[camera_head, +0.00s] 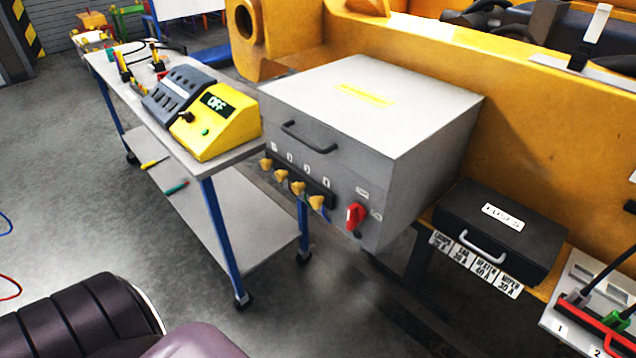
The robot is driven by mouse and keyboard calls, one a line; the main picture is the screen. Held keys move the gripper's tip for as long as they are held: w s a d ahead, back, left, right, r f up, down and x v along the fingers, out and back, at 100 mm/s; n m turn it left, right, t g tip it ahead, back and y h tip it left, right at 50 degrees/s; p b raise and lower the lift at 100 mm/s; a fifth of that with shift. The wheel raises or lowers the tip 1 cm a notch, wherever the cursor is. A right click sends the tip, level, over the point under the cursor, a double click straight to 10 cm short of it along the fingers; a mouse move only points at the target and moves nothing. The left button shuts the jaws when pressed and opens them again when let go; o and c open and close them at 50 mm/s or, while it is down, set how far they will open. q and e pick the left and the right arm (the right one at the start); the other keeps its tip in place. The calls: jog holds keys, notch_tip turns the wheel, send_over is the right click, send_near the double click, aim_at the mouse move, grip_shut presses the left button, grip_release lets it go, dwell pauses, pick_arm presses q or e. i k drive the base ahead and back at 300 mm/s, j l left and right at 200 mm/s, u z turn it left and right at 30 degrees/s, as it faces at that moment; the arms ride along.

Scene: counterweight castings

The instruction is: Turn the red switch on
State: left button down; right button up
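The red switch (355,216) is a rotary knob at the lower right of the front face of a grey metal box (415,190). It has a small white label above it and another to its right; I cannot read them. Several yellow knobs (298,188) sit in a row to its left. A yellow and grey unit (228,128) on the trolley has a display (216,103) that reads OFF. Neither of my grippers is in view, and nothing touches the switch.
A trolley (218,196) with blue legs stands left of the box, with tools on its shelves. A black FUSES case (500,230) and a panel with red and green parts (590,318) are at right. Yellow machinery (520,130) is behind.

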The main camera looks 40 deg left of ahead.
aim_at(356, 213)
jog(key=u, duration=0.95)
